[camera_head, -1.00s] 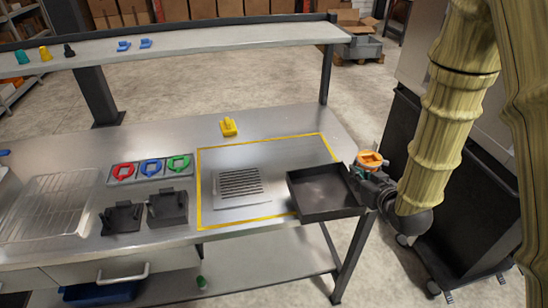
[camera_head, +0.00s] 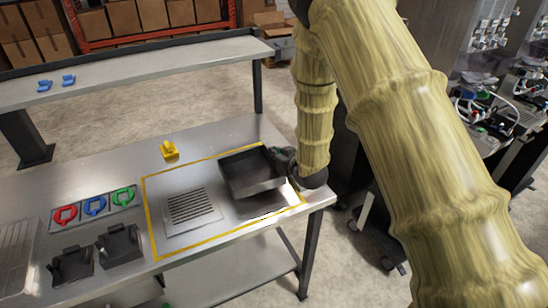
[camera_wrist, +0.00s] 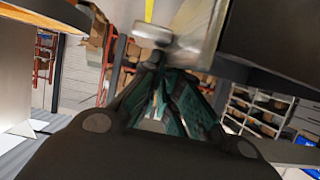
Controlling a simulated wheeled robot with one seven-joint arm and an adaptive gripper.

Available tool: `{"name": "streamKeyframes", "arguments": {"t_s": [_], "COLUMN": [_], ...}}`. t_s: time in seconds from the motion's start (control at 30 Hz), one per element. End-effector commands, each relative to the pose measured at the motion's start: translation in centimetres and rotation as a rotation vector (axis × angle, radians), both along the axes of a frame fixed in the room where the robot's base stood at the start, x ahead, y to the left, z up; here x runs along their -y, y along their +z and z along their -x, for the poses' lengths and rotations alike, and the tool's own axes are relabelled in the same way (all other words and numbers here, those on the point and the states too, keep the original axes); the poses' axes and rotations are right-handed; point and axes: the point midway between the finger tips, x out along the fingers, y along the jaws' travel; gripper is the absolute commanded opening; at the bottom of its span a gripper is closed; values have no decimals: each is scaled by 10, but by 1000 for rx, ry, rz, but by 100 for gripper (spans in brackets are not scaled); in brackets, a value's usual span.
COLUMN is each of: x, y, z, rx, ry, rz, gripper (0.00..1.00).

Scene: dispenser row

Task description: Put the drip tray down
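The drip tray (camera_head: 250,170) is a dark, shallow square tray. It is over the right part of the yellow-outlined area on the steel table, right of the slotted grate (camera_head: 190,207). A dark shadow under its front side suggests it is slightly above the surface. My gripper (camera_head: 284,157) is at the tray's right side and holds it there; my arm partly hides the grip. In the wrist view, the dark green fingers (camera_wrist: 165,68) close together below a light metal piece, and the dark tray (camera_wrist: 276,40) fills the upper right.
A yellow item (camera_head: 169,150) stands behind the outlined area. Red, blue and green rings (camera_head: 95,206) lie in a holder at left, with two black boxes (camera_head: 118,245) in front. A raised shelf (camera_head: 140,75) runs along the back. The table's right edge is close to the tray.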

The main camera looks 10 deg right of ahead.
Motion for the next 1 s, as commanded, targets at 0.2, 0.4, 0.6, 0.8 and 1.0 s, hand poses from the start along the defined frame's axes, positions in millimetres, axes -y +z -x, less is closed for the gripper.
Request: {"name": "streamKeyframes", "arguments": {"t_s": [0.2, 0.4, 0.6, 0.8, 1.0], "x": [-5, -5, -5, -5, -5], "y": [0, -18, -32, -37, -37], "z": [-13, -14, -15, -14, -14], "rx": [1, -3, -1, 1, 1], "ry": [0, 1, 0, 0, 0], "rz": [0, 0, -1, -1, -1], "gripper": [0, 0, 0, 0, 0]}}
